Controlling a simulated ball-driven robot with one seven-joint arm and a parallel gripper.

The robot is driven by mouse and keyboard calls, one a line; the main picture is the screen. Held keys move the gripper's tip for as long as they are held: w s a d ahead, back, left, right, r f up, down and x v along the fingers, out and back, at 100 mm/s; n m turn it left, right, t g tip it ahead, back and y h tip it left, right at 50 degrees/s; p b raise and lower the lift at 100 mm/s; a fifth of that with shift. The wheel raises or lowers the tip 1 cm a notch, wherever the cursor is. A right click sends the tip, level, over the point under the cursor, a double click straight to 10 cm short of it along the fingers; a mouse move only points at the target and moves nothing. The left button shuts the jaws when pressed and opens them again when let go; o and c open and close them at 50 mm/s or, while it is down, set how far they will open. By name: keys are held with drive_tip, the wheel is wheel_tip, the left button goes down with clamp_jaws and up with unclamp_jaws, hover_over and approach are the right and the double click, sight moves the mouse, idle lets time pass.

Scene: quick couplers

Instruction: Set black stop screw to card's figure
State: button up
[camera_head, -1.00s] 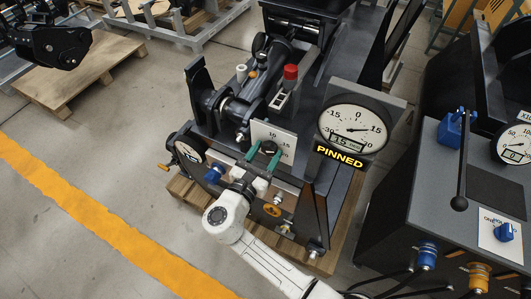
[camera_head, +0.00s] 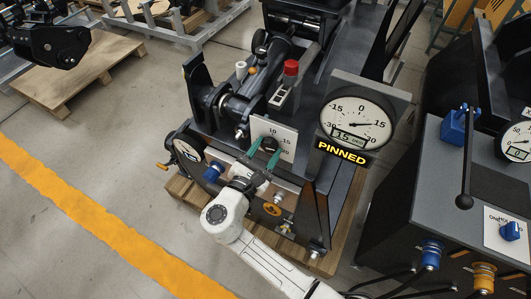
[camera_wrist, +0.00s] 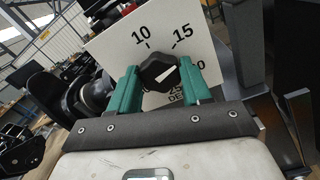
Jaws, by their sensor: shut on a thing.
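The black stop screw (camera_wrist: 158,72) is a lobed knob with a white pointer mark, in front of a white scale plate (camera_wrist: 115,50). In the wrist view the plate shows 10 at upper left, 15 at upper right, and partly covered figures below. The pointer mark slants toward upper right; its exact reading is unclear. My gripper (camera_wrist: 160,76) has its two green fingers on either side of the knob, shut on it. In the head view my gripper (camera_head: 265,160) reaches the same plate (camera_head: 283,136) from below. I cannot clearly make out a separate card with a figure.
A round gauge (camera_head: 357,118) stands right of the plate, its display apparently showing 15, above a yellow "PINNED" sign (camera_head: 342,150). A red-capped part (camera_head: 291,68) stands behind. A grey console (camera_head: 430,205) with a black lever (camera_head: 465,165) is at right. Open floor lies left.

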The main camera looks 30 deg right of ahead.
drive_tip(key=m+b, duration=0.2)
drive_tip(key=m, duration=0.1)
drive_tip(key=m+b, duration=0.1)
drive_tip(key=shift+f+m+b, duration=0.3)
drive_tip(key=shift+b, duration=0.1)
drive_tip(key=m+b, duration=0.3)
drive_tip(key=m, duration=0.1)
drive_tip(key=shift+r+b, duration=0.15)
drive_tip(key=shift+b, duration=0.15)
drive_tip(key=shift+m, duration=0.3)
drive_tip(key=o, duration=1.1)
drive_tip(key=shift+r, duration=0.1)
drive_tip(key=shift+c, duration=0.2)
drive_tip(key=shift+s, duration=0.1)
drive_tip(key=b+v, duration=0.1)
drive_tip(key=v, duration=0.9)
drive_tip(key=shift+s+a+b, duration=0.2)
drive_tip(key=shift+a+b, duration=0.1)
